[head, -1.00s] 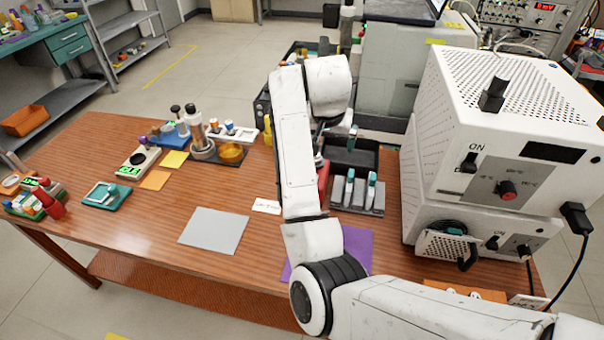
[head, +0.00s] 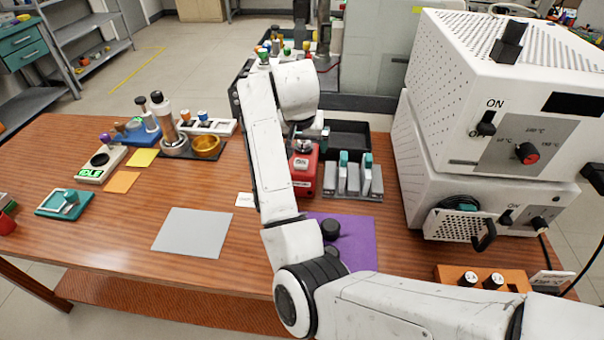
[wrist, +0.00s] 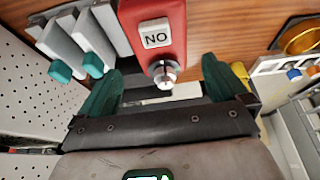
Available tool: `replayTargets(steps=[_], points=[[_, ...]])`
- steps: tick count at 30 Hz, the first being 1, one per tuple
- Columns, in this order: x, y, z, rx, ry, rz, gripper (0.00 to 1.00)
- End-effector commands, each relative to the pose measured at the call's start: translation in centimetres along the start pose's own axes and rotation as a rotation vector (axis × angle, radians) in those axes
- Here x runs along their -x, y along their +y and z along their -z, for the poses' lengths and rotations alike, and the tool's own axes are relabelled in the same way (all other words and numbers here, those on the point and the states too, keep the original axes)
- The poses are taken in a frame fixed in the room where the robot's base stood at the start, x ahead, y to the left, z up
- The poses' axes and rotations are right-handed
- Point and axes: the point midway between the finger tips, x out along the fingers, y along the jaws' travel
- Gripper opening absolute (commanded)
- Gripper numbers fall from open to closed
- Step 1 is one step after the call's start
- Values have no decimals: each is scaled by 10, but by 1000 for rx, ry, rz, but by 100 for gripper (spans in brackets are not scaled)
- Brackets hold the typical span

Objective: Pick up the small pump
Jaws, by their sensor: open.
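A red box-shaped unit (head: 304,178) with a white ON label stands on the wooden table, partly hidden behind my arm; it looks like the small pump, though no name on it can be read. In the wrist view the red unit (wrist: 158,14) shows at the top centre with its label upside down and a round metal fitting at its near end. My gripper (wrist: 160,68) is open, with one teal finger on each side of that fitting in the picture. I see no contact. In the head view my gripper (head: 315,132) is small and partly hidden beyond the red unit.
A grey rack (head: 353,193) with teal-topped pieces stands right beside the red unit. A black tray (head: 350,137) lies behind. White ovens (head: 480,110) block the right. A purple mat (head: 352,250) with black knobs lies in front. A grey mat (head: 193,232) is bare.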

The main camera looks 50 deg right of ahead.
Motion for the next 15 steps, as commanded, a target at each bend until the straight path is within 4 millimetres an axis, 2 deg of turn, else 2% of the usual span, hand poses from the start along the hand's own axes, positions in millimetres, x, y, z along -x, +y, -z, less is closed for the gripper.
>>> replayTargets(steps=[6, 15], points=[[-34, 1, -1, 0, -3, -2, 100], [-58, 0, -2, 0, -3, -2, 100]])
